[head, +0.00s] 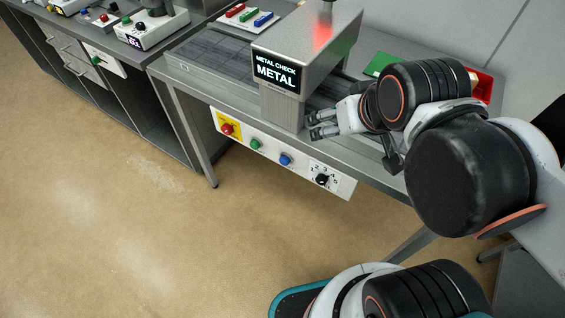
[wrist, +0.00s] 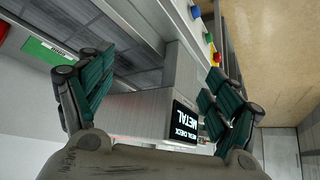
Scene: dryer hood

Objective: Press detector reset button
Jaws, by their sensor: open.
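A metal detector hood (head: 310,50) spans a conveyor, with a lit screen (head: 276,70) reading "METAL CHECK METAL". On the white front panel (head: 270,150) are a red button on yellow (head: 227,129), a green button (head: 255,144), a blue button (head: 285,160) and a black selector knob (head: 322,180). No label naming a reset button is legible. My gripper (head: 316,125) is open and empty, beside the hood's right side, above and apart from the panel. In the wrist view the screen (wrist: 184,122) and the blue (wrist: 195,12), green (wrist: 207,37) and red (wrist: 216,58) buttons show past the open fingers.
The conveyor (head: 215,55) runs left from the hood. A tray with coloured blocks (head: 248,17) lies behind it. A green bin (head: 382,63) and a red bin (head: 484,87) stand at right. Another bench with controls (head: 145,30) is at left. The floor in front is clear.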

